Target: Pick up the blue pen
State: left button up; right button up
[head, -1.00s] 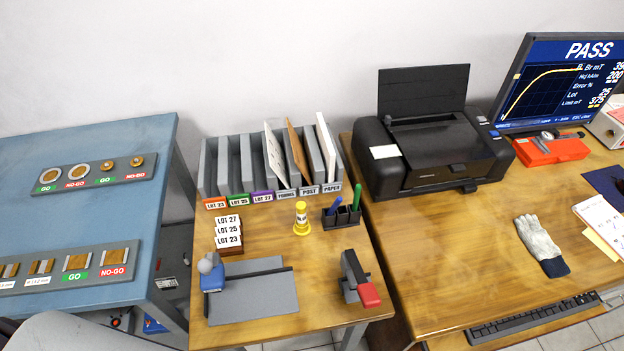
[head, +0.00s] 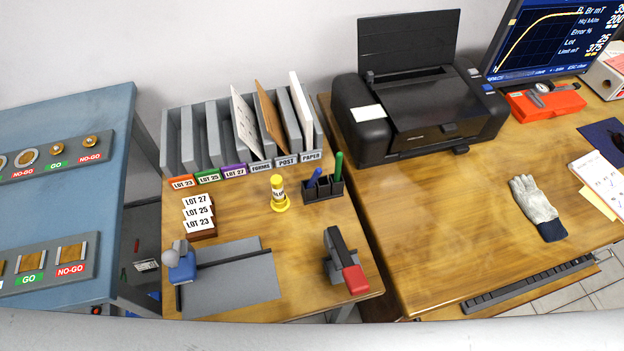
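The blue pen (head: 315,178) stands in a dark pen holder (head: 323,194) on the small wooden table. It leans slightly, and its lower part is hidden inside the holder. A green pen (head: 338,166) stands in the same holder, just to the right. Neither of my grippers shows in the head view.
A yellow glue bottle (head: 278,194) stands left of the holder. Behind is a grey file sorter (head: 190,140) with several slots. A black printer (head: 420,115) stands on the desk to the right.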

aim_at(316, 174)
jog(key=k+j+z, duration=0.6)
jog(key=k+j, duration=0.25)
jog(key=j, duration=0.1)
